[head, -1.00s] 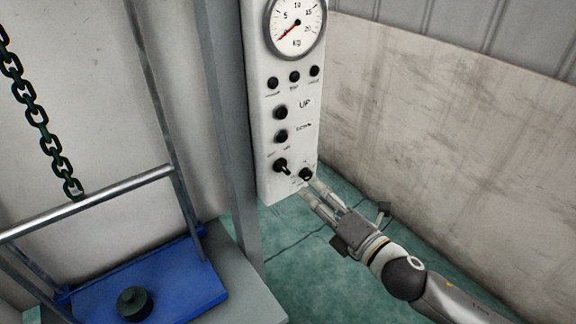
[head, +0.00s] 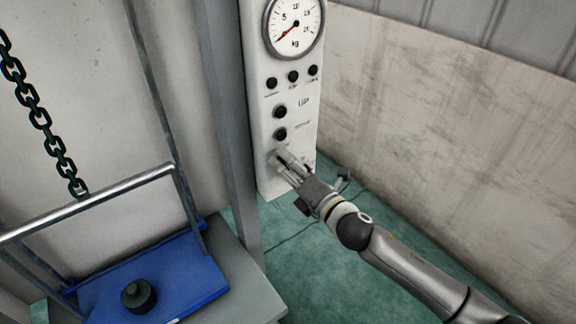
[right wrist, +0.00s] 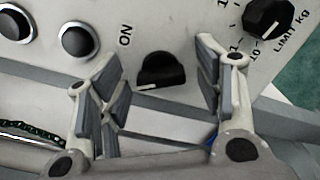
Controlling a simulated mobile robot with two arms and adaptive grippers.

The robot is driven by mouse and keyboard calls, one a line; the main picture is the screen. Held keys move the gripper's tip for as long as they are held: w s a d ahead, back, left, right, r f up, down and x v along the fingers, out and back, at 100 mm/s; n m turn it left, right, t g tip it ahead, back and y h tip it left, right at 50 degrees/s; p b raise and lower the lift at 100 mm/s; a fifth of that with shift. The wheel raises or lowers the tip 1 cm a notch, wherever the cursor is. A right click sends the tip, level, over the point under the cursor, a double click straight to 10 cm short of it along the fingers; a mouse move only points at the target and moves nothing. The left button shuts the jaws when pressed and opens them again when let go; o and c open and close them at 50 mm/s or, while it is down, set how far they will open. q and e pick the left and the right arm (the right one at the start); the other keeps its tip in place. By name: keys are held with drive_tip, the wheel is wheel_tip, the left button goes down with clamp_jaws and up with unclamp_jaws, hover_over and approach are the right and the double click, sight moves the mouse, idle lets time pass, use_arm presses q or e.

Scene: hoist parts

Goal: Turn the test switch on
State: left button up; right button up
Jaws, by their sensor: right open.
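The test switch, a black rotary knob (right wrist: 162,70) with a white pointer mark, sits on the white control panel (head: 268,184). The word ON is printed beside it in the right wrist view. My right gripper (head: 285,160) is open at the lower part of the panel, with its fingers on either side of the knob, apart from it as far as I can see. In the head view the gripper hides the knob. My left gripper is not in view.
A second knob marked LIMIT/kg (right wrist: 268,18) is close to the right finger. Black buttons (head: 280,134) and a dial gauge (head: 295,24) are higher on the panel. A grey post (head: 226,130), hanging chain (head: 42,118) and blue platform (head: 185,282) stand to the left.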

drive_tip(key=shift+c, duration=0.2)
drive_tip(key=c, duration=1)
drive_tip(key=m+p, duration=0.1)
drive_tip(key=m, duration=0.4)
drive_tip(key=shift+m+p, duration=0.35)
drive_tip(key=shift+m, duration=0.05)
drive_tip(key=m, duration=0.2)
drive_tip(key=m+p, duration=0.1)
drive_tip(key=m, duration=0.3)
drive_tip(key=shift+f, duration=0.25)
drive_tip(key=o, duration=1)
